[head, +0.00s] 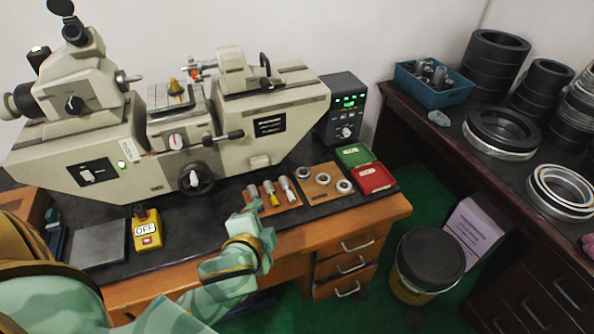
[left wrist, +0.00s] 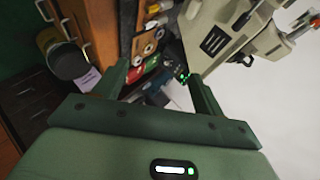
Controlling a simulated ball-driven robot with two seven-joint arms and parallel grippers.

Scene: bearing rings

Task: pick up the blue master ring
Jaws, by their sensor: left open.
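Three small metal rings lie in a row on a wooden board (head: 322,196) on the bench: a left ring (head: 303,173), a middle ring (head: 323,179) and a right ring (head: 344,186). I cannot tell which is blue; their colour marks are too small. The board's rings also show small in the left wrist view (left wrist: 148,49). My left gripper (head: 260,219) is open and empty, in front of the bench's boards and left of the rings, apart from them. Its two fingers frame the left wrist view (left wrist: 160,85). My right gripper is not in view.
A green tray (head: 354,155) and a red tray (head: 376,179) lie right of the rings. A yellow OFF box (head: 146,232) sits at left. Large rings fill the right-hand table.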

